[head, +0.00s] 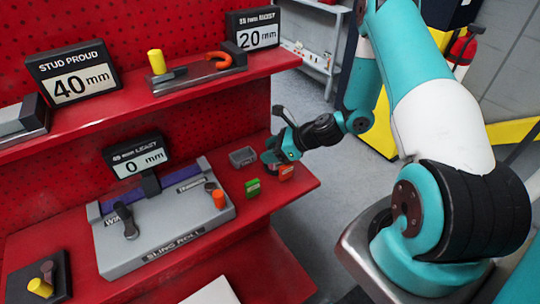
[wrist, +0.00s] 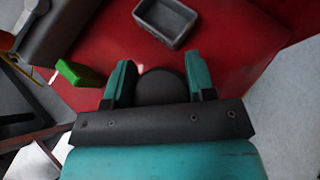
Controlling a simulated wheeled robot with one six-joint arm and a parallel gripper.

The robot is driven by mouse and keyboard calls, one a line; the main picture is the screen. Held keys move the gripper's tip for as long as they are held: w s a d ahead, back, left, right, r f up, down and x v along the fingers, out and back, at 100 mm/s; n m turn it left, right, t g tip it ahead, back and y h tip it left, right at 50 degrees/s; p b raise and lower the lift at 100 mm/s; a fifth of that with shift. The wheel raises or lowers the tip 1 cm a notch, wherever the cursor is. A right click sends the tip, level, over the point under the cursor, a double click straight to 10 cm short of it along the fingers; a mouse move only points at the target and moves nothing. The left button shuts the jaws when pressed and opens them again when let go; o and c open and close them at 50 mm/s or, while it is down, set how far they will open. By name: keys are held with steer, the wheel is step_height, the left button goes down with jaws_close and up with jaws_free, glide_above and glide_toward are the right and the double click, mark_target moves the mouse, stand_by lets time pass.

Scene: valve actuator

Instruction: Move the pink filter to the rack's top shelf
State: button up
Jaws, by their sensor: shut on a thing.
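My gripper (head: 272,157) is low over the right end of the red rack's lower shelf (head: 262,205). In the wrist view, a dark round thing (wrist: 161,87) sits between the two teal fingers of my gripper (wrist: 160,80), which is shut on it. I see no pink colour on it, and I cannot tell whether it is the filter. No pink thing shows in either view. The rack's upper shelf (head: 120,103) runs above and to the left of my gripper, in the head view.
A grey open tray (head: 243,157), a green block (head: 252,187) and an orange block (head: 286,171) are close to my gripper. A grey fixture (head: 165,240) fills the lower shelf's middle.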

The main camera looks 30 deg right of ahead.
steer(key=shift+r, duration=0.1)
steer(key=shift+f, duration=0.25)
steer(key=o, duration=1)
